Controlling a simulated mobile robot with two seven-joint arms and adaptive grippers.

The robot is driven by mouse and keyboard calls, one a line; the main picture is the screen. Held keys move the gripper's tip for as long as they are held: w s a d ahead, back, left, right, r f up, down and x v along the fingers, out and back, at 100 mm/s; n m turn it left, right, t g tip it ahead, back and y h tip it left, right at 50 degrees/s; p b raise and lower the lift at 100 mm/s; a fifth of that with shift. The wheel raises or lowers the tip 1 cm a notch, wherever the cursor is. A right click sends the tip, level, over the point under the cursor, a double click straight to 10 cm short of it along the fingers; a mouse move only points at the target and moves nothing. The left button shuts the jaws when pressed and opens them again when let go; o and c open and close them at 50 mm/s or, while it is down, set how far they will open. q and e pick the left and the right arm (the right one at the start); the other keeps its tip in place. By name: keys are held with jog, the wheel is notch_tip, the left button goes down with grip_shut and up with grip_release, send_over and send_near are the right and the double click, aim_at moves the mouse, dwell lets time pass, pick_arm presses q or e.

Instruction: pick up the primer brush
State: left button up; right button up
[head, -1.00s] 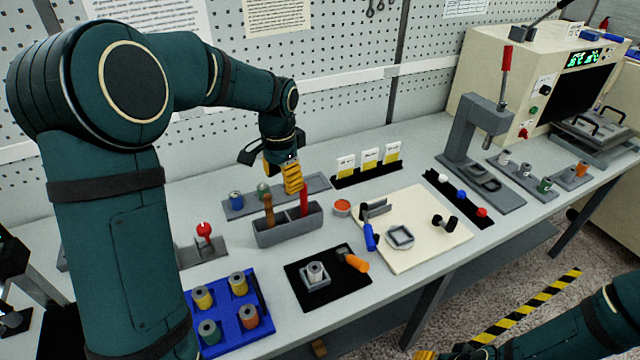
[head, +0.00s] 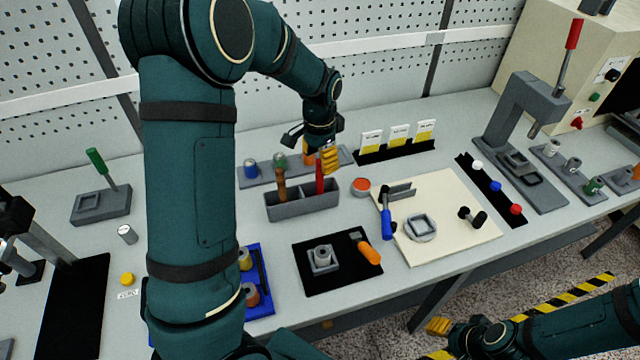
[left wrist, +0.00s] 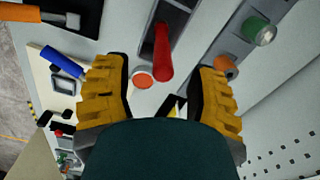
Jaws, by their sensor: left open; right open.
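A grey two-slot holder (head: 300,206) stands on the bench. A brown-handled tool (head: 281,185) stands upright in its left slot and a red-handled tool (head: 320,178) in its right slot. Their lower ends are hidden, so I cannot tell which is the primer brush. My left gripper (head: 322,156) is open just above and behind the red handle. In the left wrist view, the red handle (left wrist: 162,55) points up between the spread yellow fingers of my left gripper (left wrist: 165,72), with no visible contact. My right gripper (head: 440,327) is low at the front, away from the holder.
A grey rack (head: 345,154) with small spools is behind the holder. An orange-red round tin (head: 361,186) sits close to its right. A black mat (head: 300,268) with an orange-handled tool (head: 369,252) lies in front. A cream board (head: 450,253) is to the right.

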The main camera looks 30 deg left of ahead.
aim_at(320, 172)
pick_arm(q)
jog(key=shift+w+a+f, duration=0.1)
jog(key=shift+f, duration=1.25)
jog(key=shift+w+f, duration=0.1)
jog(key=shift+f, duration=1.2)
grip_shut()
